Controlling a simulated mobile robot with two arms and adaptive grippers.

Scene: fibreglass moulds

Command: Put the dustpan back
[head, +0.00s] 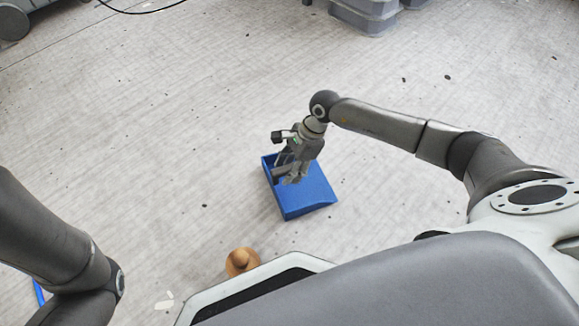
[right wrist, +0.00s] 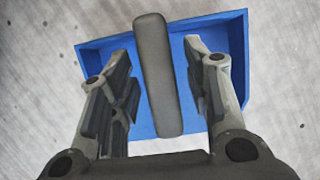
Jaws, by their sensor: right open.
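The blue dustpan (head: 305,201) lies on the floor in the middle of the head view. In the right wrist view the dustpan (right wrist: 232,38) fills the upper middle, with its dark grey handle (right wrist: 157,85) running across it lengthwise. My right gripper (head: 294,178) is over the dustpan, and its fingers hide part of it in the head view. In the right wrist view my right gripper (right wrist: 156,72) is open, with one finger on each side of the handle and gaps between. My left arm shows at the left edge, but its gripper is out of view.
A round orange-brown object (head: 242,261) lies on the floor near my base. Grey bins (head: 366,15) stand at the top right. A wheeled grey thing (head: 14,20) and a black cable (head: 140,11) are at the top left. The floor around the dustpan is mostly clear.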

